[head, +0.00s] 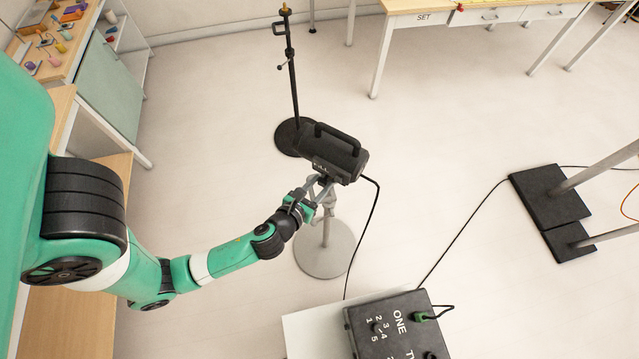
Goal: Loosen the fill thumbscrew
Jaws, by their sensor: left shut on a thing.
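A black lamp (335,153) with a handle on top sits on a stand with a round grey base (325,260). My left gripper (319,187) is at the top of this stand, just below the lamp body. Its fingers are shut at the joint where the fill thumbscrew sits. The thumbscrew itself is too small and too covered by the fingers to make out. My right gripper is not in view.
A black pole stand (293,85) stands behind the lamp. A dimmer box (413,330) with numbered markings lies on a white surface at the bottom, with cables across the floor. A table marked SET (425,18) is at the back.

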